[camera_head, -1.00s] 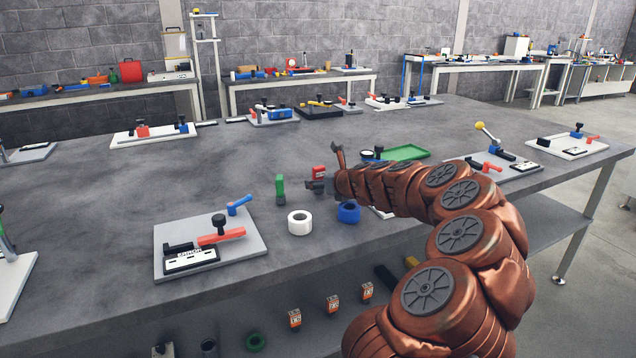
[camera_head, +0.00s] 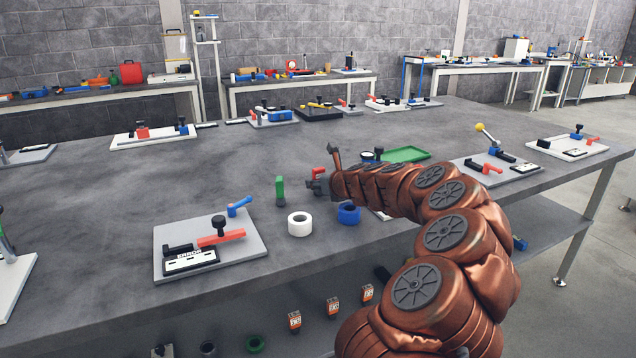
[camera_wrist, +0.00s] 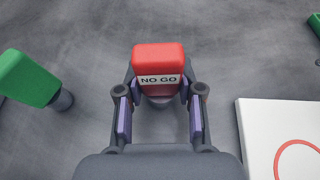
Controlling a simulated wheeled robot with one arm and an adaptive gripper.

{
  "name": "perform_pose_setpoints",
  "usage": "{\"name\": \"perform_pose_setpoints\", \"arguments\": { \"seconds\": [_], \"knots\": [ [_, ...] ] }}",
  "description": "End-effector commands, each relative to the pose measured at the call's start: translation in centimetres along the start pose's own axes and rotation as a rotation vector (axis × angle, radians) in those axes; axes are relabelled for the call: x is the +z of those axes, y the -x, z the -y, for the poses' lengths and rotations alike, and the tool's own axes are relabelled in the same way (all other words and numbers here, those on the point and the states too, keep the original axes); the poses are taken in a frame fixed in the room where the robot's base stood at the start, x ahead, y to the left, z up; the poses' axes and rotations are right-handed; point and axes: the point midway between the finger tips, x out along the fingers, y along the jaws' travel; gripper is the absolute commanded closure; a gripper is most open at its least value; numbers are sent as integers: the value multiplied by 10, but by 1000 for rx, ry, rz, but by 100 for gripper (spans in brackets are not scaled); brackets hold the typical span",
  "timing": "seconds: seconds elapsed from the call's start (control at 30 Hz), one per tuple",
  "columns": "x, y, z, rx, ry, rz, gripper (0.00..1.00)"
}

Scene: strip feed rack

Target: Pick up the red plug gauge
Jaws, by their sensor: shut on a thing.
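The red plug gauge (camera_wrist: 158,62) has a red block handle with a "NO GO" label and a grey lower part. In the wrist view it is between the tips of my gripper (camera_wrist: 160,100), whose fingers are shut on it. Whether it touches the table cannot be told. In the head view the red gauge (camera_head: 319,173) shows just above my gripper (camera_head: 318,187), partly hidden by it. A green plug gauge (camera_wrist: 30,78) is to the left, apart from my gripper. It also stands upright in the head view (camera_head: 280,189).
A white ring (camera_head: 300,224) and a blue ring (camera_head: 349,213) are on the table nearer the front. A green tray (camera_head: 405,154) is to the right behind my arm. A white plate with a red circle (camera_wrist: 280,130) is at the right. A fixture plate (camera_head: 170,235) is left.

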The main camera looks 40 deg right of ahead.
Motion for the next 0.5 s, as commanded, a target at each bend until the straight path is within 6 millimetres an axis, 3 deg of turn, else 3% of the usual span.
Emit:
{"name": "perform_pose_setpoints", "arguments": {
  "seconds": [0.17,0.5],
  "knots": [
    [0,0,0,0,0,0,100],
    [0,0,0,0,0,0,100]
  ]
}}
